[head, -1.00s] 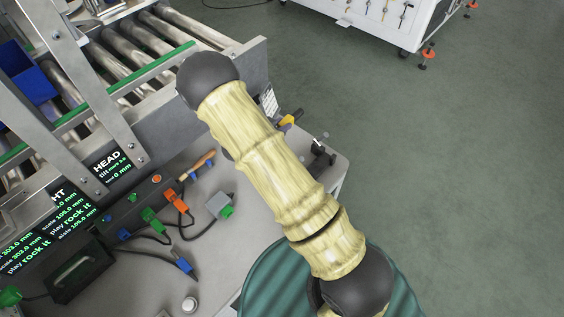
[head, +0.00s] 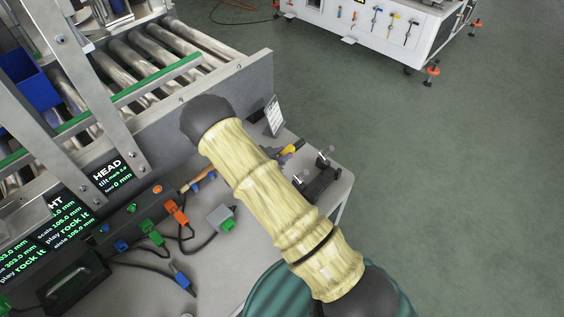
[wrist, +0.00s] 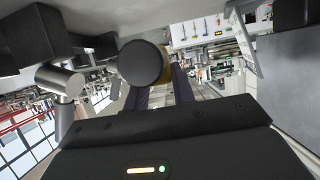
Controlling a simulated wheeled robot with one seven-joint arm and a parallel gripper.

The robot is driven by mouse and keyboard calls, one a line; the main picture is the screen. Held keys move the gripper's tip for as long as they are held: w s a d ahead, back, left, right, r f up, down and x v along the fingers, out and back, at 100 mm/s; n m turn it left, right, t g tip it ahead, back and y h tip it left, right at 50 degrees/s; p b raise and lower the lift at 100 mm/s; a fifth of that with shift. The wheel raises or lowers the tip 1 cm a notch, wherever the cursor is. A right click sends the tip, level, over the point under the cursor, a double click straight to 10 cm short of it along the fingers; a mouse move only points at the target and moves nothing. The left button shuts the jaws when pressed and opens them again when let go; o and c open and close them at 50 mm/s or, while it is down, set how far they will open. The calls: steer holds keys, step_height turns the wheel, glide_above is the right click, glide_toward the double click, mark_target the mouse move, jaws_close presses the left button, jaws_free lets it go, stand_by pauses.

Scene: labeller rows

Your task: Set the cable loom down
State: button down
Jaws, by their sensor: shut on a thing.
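My gripper (head: 298,155) shows small in the head view, beyond my pale yellow arm link, near the table's right end. In the wrist view the thing shows as a dark round end (wrist: 143,62) with a yellow edge, at my two fingers (wrist: 160,92). The rest of it is hidden. I cannot tell whether it touches the table.
The grey table (head: 232,255) carries a dark strip with orange, green and blue plugs (head: 172,207) on black cables, and a grey block (head: 221,217). A roller conveyor (head: 150,60) stands behind. A white cabinet (head: 385,25) is far off; the floor between is clear.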

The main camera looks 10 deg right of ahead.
steer(key=shift+w+f, duration=0.1)
steer(key=shift+f, duration=1.85)
steer(key=shift+r, duration=0.1)
steer(key=shift+f+b, duration=0.3)
steer(key=shift+b, duration=0.05)
steer(key=shift+s+f+b, duration=0.3)
